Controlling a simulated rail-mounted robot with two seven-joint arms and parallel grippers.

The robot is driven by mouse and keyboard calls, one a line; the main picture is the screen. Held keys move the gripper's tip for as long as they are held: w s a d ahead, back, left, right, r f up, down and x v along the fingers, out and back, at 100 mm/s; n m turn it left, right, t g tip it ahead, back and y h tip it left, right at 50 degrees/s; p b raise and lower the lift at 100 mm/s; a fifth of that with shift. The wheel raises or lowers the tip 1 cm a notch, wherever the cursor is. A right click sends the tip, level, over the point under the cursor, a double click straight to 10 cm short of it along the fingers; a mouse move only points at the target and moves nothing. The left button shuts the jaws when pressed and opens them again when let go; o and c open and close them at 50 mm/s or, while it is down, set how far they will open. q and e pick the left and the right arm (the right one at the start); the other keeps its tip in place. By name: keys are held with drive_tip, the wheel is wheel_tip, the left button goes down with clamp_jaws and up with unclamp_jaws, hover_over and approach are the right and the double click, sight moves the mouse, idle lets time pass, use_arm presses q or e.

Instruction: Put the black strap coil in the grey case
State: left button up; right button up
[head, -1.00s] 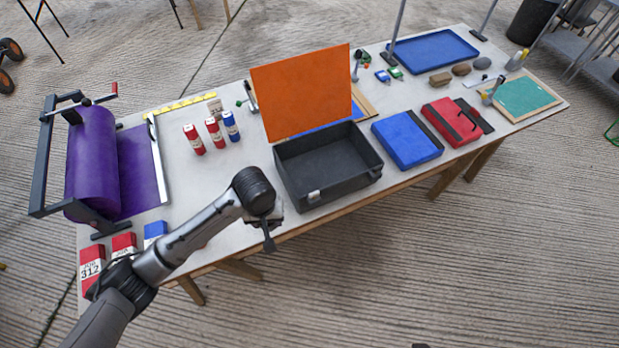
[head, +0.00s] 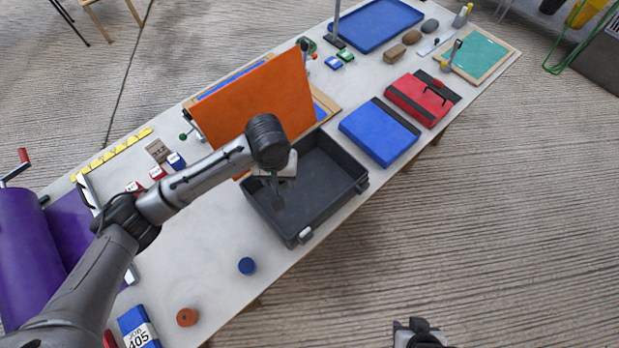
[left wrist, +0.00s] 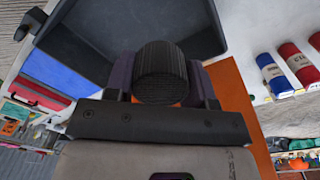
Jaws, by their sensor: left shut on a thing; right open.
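The grey case (head: 325,210) stands open on the table, with an orange panel (head: 270,95) upright along its back. My left gripper (head: 277,198) is over the left part of the case's opening, pointing down. In the left wrist view, it is shut on the black strap coil (left wrist: 160,74), a ribbed dark roll between the two fingers. In that view the case (left wrist: 85,30) lies beyond the coil. I cannot tell exactly how high the coil is above the case floor. My right gripper (head: 420,332) shows only in part at the bottom edge, away from the table.
A blue case (head: 378,132) and a red case (head: 422,97) lie right of the grey case. A purple roll (head: 30,255) stands at the far left.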

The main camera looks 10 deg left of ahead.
use_arm(q)
wheel_tip(320, 180, down, 8)
drive_tip(key=w+d+n, duration=0.1)
drive_tip(key=n, duration=0.1)
drive_tip(key=b, duration=0.2)
hover_over(288, 204)
drive_tip(key=shift+n, duration=0.3)
wheel_tip(288, 204, down, 8)
drive_tip(key=shift+s+d+r, duration=0.1)
drive_tip(key=shift+r, duration=0.15)
drive_tip(key=shift+f, duration=0.65)
wheel_tip(288, 204, down, 3)
drive_tip(key=shift+r+b, duration=0.1)
drive_tip(key=shift+b, duration=0.4)
drive_tip(key=shift+f, duration=0.3)
use_arm(e)
drive_tip(key=f, duration=0.2)
drive_tip(key=d+f, duration=0.1)
drive_tip(key=shift+s+f, duration=0.2)
drive_tip(key=shift+s, duration=0.15)
use_arm(q)
drive_tip(key=shift+f, duration=0.15)
drive_tip(key=o, duration=0.9)
